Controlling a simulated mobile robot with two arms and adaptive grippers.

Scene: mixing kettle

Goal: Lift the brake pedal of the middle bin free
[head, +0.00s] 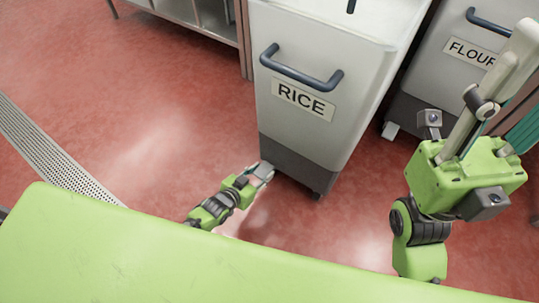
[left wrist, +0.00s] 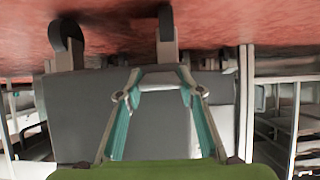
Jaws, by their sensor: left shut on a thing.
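The grey bin labelled RICE (head: 318,95) stands upright in the middle of the head view, with a dark lower part. My left gripper (head: 264,171) is low at its bottom left corner, just above the floor. In the left wrist view my left gripper (left wrist: 160,76) shows its two teal-padded fingers closing in on a pale grey piece under the bin's caster, which I take as the brake pedal (left wrist: 162,78).
A bin labelled FLOUR (head: 455,75) stands to the right, behind my right arm. A metal shelf unit (head: 212,22) is at the back left. A floor drain grate (head: 50,150) runs along the left. Red floor (head: 150,130) is clear left of the RICE bin.

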